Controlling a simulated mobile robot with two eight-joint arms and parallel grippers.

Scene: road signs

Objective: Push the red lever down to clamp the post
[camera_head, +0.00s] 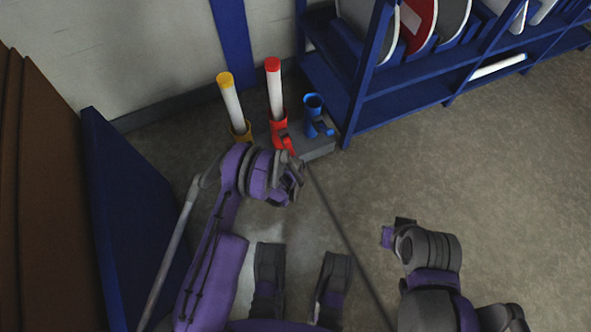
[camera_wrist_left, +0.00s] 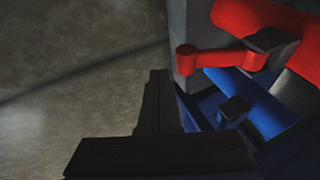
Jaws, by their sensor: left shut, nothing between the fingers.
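The red lever (camera_head: 285,142) sticks out from the front of the red holder (camera_head: 277,124) toward me. A white post with a red cap (camera_head: 273,88) stands upright in that holder. In the left wrist view the lever (camera_wrist_left: 220,58) shows as a red bar with a rounded end, pointing left from the red tube (camera_wrist_left: 262,20). My left gripper (camera_head: 296,176) is just in front of and below the lever in the head view. Its fingers (camera_wrist_left: 158,78) are shut and empty, apart from the lever in the wrist view. My right gripper (camera_head: 388,236) is far right of the holders; its fingers are unclear.
A yellow-capped post (camera_head: 228,98) stands in a yellow holder on the left. An empty blue holder (camera_head: 314,116) stands on the right, close to the red one. A blue rack (camera_head: 410,95) with signs is at the right. A blue panel (camera_head: 125,210) stands at the left. The right floor is clear.

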